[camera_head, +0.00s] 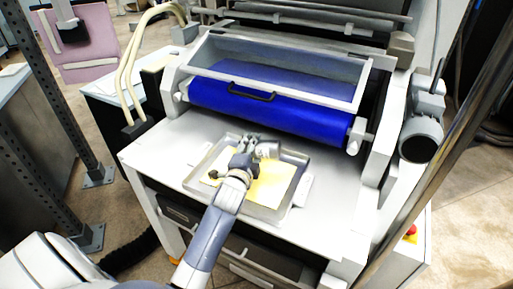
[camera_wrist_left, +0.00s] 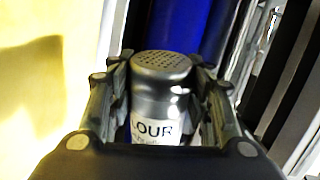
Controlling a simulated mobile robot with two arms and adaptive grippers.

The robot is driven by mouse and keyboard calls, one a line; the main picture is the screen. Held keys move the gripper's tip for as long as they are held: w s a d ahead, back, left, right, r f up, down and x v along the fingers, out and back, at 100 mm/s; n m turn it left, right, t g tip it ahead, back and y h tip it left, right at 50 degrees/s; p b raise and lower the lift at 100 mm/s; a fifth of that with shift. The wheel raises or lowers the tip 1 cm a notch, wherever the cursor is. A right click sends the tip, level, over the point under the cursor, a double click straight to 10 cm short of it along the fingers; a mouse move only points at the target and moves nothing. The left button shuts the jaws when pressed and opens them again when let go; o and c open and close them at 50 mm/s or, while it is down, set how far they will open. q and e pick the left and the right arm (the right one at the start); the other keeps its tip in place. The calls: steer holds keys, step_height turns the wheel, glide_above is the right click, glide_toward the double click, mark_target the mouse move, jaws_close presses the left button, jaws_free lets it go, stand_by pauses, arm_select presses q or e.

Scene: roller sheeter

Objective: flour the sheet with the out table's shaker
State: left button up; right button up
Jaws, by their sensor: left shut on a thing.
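The yellow sheet (camera_head: 272,186) lies in the shallow grey tray (camera_head: 262,209), partly hidden by my arm. It also shows in the left wrist view (camera_wrist_left: 40,95). My right gripper is not visible.
The tray rests on the machine's pale table (camera_head: 160,150). Behind it are a blue roller (camera_head: 265,108) and a clear guard with a black handle (camera_head: 251,92). A motor (camera_head: 421,137) stands at right. The table left of the tray is clear.

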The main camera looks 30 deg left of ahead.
mark_target(261, 155)
arm_select(q)
steer(key=shift+s+a, duration=0.15)
steer(key=shift+a, duration=0.35)
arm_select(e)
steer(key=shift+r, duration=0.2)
arm_select(q)
steer(key=shift+w+d+r, duration=0.1)
steer(key=shift+w+d, duration=0.15)
steer(key=shift+d, duration=0.5)
steer(key=shift+w+d+f, duration=0.1)
steer(key=shift+w+d, duration=0.2)
steer(key=shift+d, duration=0.45)
steer(key=shift+w+d+r, duration=0.1)
steer(key=shift+w+d, duration=0.15)
steer(key=shift+d, duration=0.5)
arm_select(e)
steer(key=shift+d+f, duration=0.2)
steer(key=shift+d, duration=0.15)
arm_select(q)
steer(key=shift+a, duration=0.15)
steer(key=a, duration=0.1)
steer(key=s+a+p, duration=0.1)
steer(key=a, duration=0.2)
steer(key=shift+s+p, duration=0.3)
steer(key=shift+p, duration=0.05)
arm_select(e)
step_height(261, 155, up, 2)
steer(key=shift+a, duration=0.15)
